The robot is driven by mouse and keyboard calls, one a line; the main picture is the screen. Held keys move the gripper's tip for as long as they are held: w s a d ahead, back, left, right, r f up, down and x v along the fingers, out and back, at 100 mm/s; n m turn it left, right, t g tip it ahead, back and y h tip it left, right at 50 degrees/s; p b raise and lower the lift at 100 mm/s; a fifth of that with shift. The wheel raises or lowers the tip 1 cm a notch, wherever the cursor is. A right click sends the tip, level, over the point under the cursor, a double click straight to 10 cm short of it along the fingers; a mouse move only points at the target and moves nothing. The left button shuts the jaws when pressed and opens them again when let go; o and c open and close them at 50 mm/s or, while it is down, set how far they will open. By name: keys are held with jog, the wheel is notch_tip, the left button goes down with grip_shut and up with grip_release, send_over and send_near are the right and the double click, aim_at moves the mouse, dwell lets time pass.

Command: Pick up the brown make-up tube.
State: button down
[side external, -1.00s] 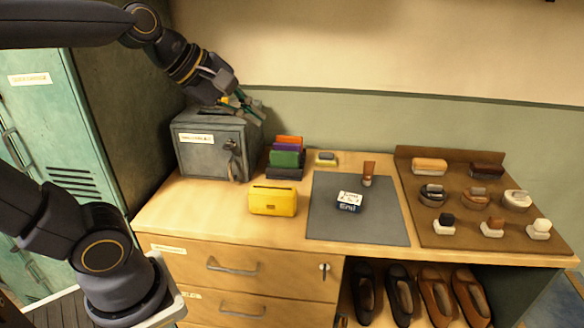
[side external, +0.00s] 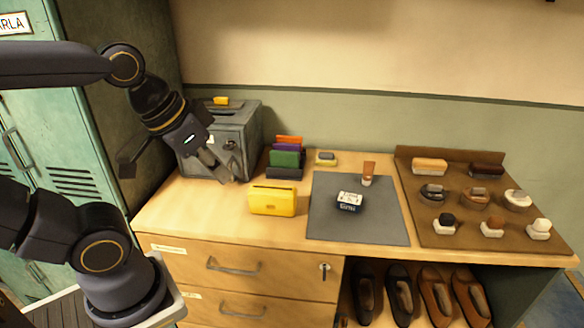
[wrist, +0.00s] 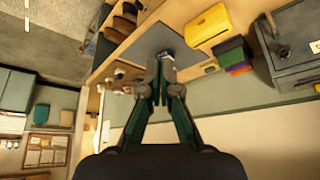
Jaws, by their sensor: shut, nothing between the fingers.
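The brown make-up tube (side external: 368,169) stands upright on its pale end near the back right of the grey mat (side external: 332,222). My gripper (side external: 231,180) is at the front of the grey metal box, well to the left of the tube, above the left part of the bench. Its fingers are shut and hold nothing. In the wrist view the gripper (wrist: 159,62) points over the bench with its fingertips together. I cannot make out the tube in the wrist view.
The grey metal box (side external: 236,125) has a small yellow item (side external: 221,101) on top. A yellow box (side external: 272,201) and a rack of coloured pieces (side external: 286,157) stand between gripper and mat. A brown brush board (side external: 455,235) stands right.

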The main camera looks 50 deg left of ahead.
jog(key=c, duration=1.9)
grip_release()
jog(key=o, duration=1.1)
jog(key=shift+w, duration=0.1)
